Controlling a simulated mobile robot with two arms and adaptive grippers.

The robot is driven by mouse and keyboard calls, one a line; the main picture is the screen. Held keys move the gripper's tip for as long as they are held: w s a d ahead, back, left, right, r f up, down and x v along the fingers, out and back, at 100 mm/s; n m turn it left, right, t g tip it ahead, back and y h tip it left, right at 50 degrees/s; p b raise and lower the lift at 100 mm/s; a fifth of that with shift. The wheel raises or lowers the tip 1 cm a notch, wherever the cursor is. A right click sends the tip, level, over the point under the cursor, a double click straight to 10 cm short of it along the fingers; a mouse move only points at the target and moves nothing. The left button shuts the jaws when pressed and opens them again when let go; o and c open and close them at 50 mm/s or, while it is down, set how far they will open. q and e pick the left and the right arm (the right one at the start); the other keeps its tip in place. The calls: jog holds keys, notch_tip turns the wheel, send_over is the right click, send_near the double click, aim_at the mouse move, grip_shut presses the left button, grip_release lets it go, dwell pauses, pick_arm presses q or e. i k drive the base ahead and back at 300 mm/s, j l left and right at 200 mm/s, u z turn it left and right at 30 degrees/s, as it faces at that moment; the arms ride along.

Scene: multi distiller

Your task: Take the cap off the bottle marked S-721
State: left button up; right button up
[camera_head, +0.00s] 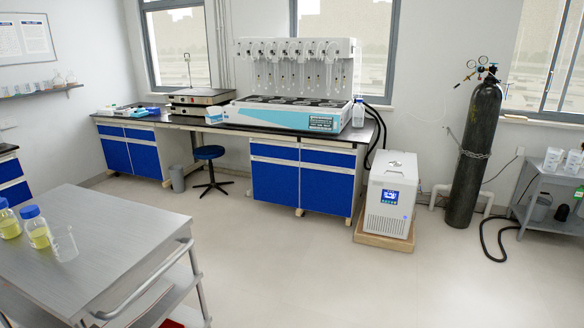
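Two clear bottles with blue caps stand upright at the left end of the steel cart: one bottle (9,225) at the picture's edge and another bottle (37,230) just right of it. Both hold yellow liquid and have their caps on. A third, small bottle (358,114) with a blue cap stands far off at the right end of the lab bench. No marking on any bottle is readable, so I cannot tell which is S-721. Neither of my grippers is in view.
The steel cart (120,240) fills the lower left; a glass beaker (64,244) stands beside the bottles. The bench (300,165) carries the distiller (297,113). A stool (209,153), white chiller (389,190) and black gas cylinder (474,150) stand on the floor. The central floor is clear.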

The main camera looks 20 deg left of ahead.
aim_at(35, 229)
jog(key=k+j, duration=0.15)
jog(key=j, duration=0.4)
jog(key=k+j+u, duration=0.1)
jog(key=j, duration=0.45)
jog(key=k+j, duration=0.2)
jog(key=j, duration=0.35)
jog(key=k+j+u, duration=0.1)
jog(key=j, duration=0.45)
jog(key=k+j, duration=0.1)
jog(key=j, duration=0.45)
jog(key=k+j+u, duration=0.1)
jog(key=j, duration=0.45)
jog(key=k+j, duration=0.1)
jog(key=j, duration=0.5)
jog(key=k+j, duration=0.15)
jog(key=j, duration=0.3)
jog(key=k+j+u, duration=0.1)
jog(key=j, duration=0.35)
jog(key=k+j, duration=0.15)
jog(key=j, duration=0.3)
jog(key=u, duration=0.05)
